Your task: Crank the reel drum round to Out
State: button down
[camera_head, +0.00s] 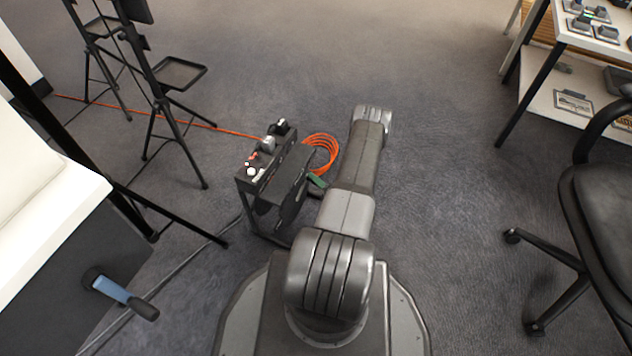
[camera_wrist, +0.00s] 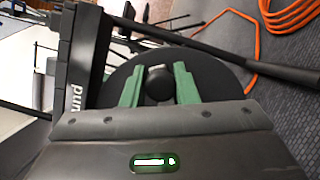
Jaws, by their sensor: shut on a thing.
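The reel (camera_head: 256,182) is a black floor stand left of my arm in the head view, with switches and knobs on top. Its dark round drum (camera_wrist: 222,92) fills the middle of the wrist view, beside a black frame post (camera_wrist: 86,55) with partial lettering "und". My gripper (camera_wrist: 157,80) has green fingers shut on a dark round crank knob (camera_wrist: 157,86) in front of the drum. In the head view only a bit of green of my gripper (camera_head: 318,181) shows beside the reel; my arm hides the rest. I cannot read an Out mark.
An orange cable (camera_head: 322,150) lies coiled behind the reel and runs left across the floor. Black tripod stands (camera_head: 160,100) are at the upper left. A white-topped cabinet (camera_head: 60,240) with a blue-gripped handle (camera_head: 112,288) is left. An office chair (camera_head: 600,205) is right; carpet beyond my arm is clear.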

dwell(0.4)
jog(key=c, duration=1.1)
grip_release()
jog(key=shift+c, duration=0.2)
jog(key=shift+s, duration=0.1)
jog(key=p+v, duration=0.3)
jog(key=v, duration=1)
jog(key=shift+s+d, duration=0.15)
jog(key=shift+d, duration=0.1)
jog(key=shift+f, duration=0.1)
jog(key=shift+b+x, duration=1.5)
jog(key=shift+x, duration=5.35)
